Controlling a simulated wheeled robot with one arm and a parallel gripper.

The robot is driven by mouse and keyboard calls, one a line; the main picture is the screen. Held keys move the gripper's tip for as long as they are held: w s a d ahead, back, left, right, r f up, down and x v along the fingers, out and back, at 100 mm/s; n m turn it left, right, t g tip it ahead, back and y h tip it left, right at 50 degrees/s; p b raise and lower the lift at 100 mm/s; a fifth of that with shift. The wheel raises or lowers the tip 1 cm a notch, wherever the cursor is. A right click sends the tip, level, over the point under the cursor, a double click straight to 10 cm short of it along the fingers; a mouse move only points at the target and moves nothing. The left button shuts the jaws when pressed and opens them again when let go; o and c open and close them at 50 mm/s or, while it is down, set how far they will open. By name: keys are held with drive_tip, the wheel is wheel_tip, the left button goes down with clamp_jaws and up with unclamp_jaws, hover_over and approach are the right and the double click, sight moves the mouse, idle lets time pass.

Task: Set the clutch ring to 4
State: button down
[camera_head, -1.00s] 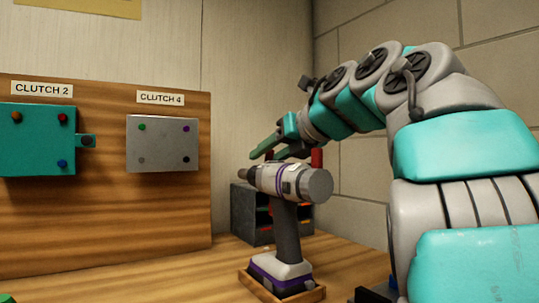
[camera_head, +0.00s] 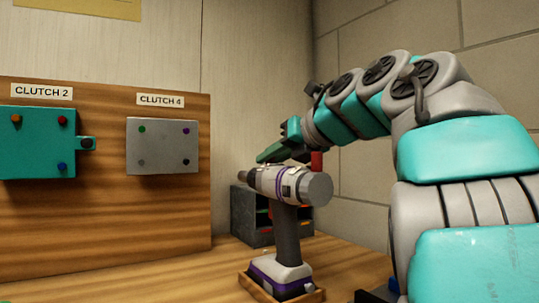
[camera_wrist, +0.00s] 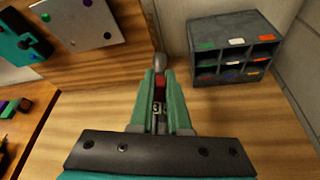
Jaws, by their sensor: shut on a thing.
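A grey and white drill with purple trim (camera_head: 288,232) stands upright in a wooden holder (camera_head: 268,291), its dark chuck pointing left. My gripper (camera_head: 266,156) reaches down from the right onto the front of the drill. In the wrist view my gripper (camera_wrist: 159,76) has its two green fingers shut on the clutch ring (camera_wrist: 157,107), one finger on each side. A "3" shows on the ring between the fingers, with a part of another number beside it and a red mark (camera_wrist: 159,84) ahead. The rest of the scale is hidden.
A wooden board at left bears a teal plate (camera_head: 38,145) under a "CLUTCH 2" label and a grey plate (camera_head: 160,158) under a "CLUTCH 4" label (camera_head: 160,99). A grey compartment rack (camera_wrist: 235,47) stands behind the drill near the wall.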

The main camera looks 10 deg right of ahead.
drive_tip(key=shift+w+d+f+m+y+p, duration=0.15)
drive_tip(key=shift+d+m+y+p, duration=0.35)
drive_tip(key=shift+m, duration=0.3)
drive_tip(key=shift+d+f+m+y, duration=0.2)
drive_tip(key=shift+f+m+y, duration=0.1)
drive_tip(key=shift+m+y, duration=0.35)
drive_tip(key=c, duration=0.9)
unclamp_jaws()
drive_tip(key=v, duration=0.7)
drive_tip(key=shift+s+d+r+b, duration=0.15)
drive_tip(key=shift+s+r+b, duration=0.15)
drive_tip(key=shift+b, duration=0.1)
